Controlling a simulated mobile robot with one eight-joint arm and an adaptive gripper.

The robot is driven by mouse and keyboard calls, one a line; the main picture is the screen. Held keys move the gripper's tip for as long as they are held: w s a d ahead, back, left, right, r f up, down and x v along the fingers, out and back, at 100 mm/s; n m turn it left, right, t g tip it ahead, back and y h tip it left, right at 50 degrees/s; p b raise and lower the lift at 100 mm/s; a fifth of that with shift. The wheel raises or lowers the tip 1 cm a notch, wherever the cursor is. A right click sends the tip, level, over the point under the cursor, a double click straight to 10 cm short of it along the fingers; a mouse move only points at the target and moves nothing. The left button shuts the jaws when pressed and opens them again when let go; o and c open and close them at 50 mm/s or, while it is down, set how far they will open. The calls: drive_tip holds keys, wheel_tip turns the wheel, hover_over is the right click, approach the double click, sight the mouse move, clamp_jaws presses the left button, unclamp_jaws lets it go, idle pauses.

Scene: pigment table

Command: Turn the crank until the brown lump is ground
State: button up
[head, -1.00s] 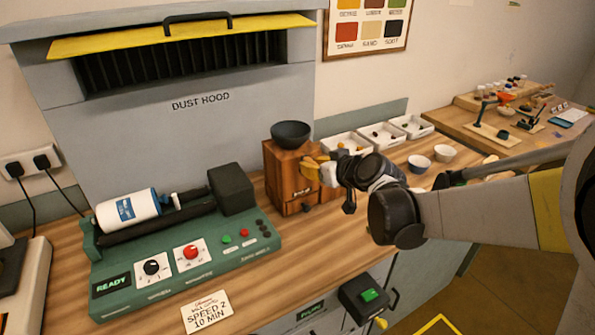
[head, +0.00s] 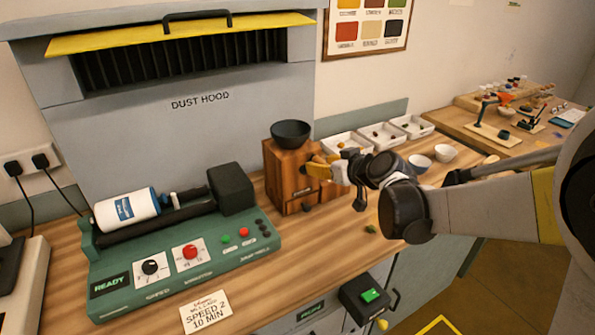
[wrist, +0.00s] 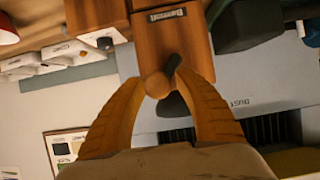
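The wooden grinder (head: 281,175) stands on the bench right of the green machine, with a dark bowl (head: 290,131) on top. Its body also shows in the wrist view (wrist: 188,38). The crank's round wooden knob (wrist: 157,85) and part of its black arm (wrist: 173,65) show there. My gripper (head: 320,167) is at the grinder's right side; in the wrist view its orange fingers (wrist: 160,82) close around the knob. The brown lump is not visible; the bowl's inside cannot be made out.
The green roller machine (head: 180,245) reads READY, with a speed card (head: 206,311) in front. White trays (head: 347,146) and two small bowls (head: 420,163) stand behind my arm. A switch box (head: 365,297) is on the bench front.

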drive_tip(key=shift+o, duration=0.8)
drive_tip(key=s+d, duration=0.5)
drive_tip(key=s, duration=0.2)
drive_tip(key=shift+s+p, duration=0.2)
drive_tip(key=shift+p, duration=0.1)
drive_tip(key=shift+s, duration=0.1)
drive_tip(key=s+d+m+g+h, duration=0.1)
drive_tip(key=s+d, duration=0.3)
drive_tip(key=s, duration=0.4)
drive_tip(key=s+d+m+g+h, duration=0.1)
drive_tip(key=s+d+m+h, duration=0.2)
drive_tip(key=s, duration=0.5)
drive_tip(key=s+d+f+m+g+h, duration=0.1)
drive_tip(key=s+d+m+h, duration=0.1)
drive_tip(key=s+d, duration=0.4)
drive_tip(key=s+h, duration=0.1)
drive_tip(key=s, duration=0.2)
drive_tip(key=shift+m+g, duration=0.3)
drive_tip(key=shift+m, duration=0.1)
